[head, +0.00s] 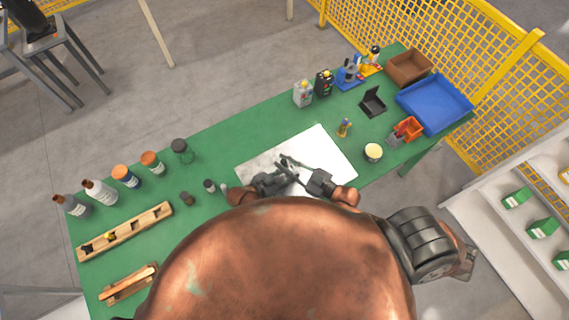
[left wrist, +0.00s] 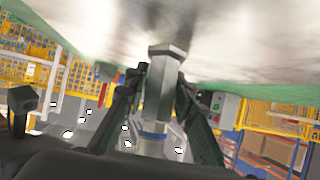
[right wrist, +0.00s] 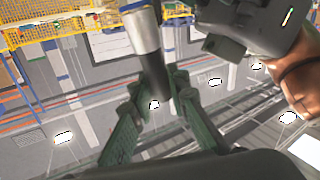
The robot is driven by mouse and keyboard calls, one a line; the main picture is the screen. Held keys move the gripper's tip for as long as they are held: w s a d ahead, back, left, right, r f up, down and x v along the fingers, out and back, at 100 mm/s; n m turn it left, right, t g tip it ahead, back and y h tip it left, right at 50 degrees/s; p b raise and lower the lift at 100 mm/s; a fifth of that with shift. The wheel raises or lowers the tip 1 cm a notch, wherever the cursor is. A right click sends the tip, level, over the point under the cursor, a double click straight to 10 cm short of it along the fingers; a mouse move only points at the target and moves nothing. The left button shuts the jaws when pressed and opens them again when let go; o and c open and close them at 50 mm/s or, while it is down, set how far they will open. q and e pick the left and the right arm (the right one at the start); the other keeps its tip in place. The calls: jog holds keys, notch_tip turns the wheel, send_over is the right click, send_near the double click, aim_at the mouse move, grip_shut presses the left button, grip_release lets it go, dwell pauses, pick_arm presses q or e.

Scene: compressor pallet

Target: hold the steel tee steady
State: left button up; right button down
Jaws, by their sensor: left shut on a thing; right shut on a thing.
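My left gripper (head: 270,182) is shut on a steel piece with hexagonal faces, which looks like the steel tee (left wrist: 160,85); a blue band shows on it near the bottom of the left wrist view. The fingers (left wrist: 155,100) press it from both sides. My right gripper (head: 316,182) is shut on a grey cylindrical steel part (right wrist: 148,48), with a blue band at its upper end and a darker, narrower lower end between the fingers (right wrist: 153,105). Both grippers are close together over a white sheet (head: 325,150). Whether the two parts are joined cannot be told.
The green table (head: 225,135) carries bottles (head: 100,192) and a wooden rack (head: 125,232) at left. A blue tray (head: 435,103), a brown bin (head: 408,66) and an orange-red item (head: 408,129) stand at right. Yellow mesh fencing (head: 400,30) runs behind.

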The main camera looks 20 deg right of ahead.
aim_at(284, 161)
notch_tip(284, 161, up, 9)
jog(key=shift+r, duration=0.1)
jog(key=shift+f, duration=2.6)
jog(key=shift+s+f, duration=0.1)
jog(key=shift+f, duration=0.8)
jog(key=shift+r, duration=0.4)
jog(key=shift+f+y, duration=0.3)
jog(key=shift+f, duration=0.1)
dwell(1.6)
jog(key=shift+f, duration=0.35)
jog(key=shift+f, duration=0.8)
jog(key=c, duration=1.8)
grip_release()
jog(key=shift+o, duration=0.2)
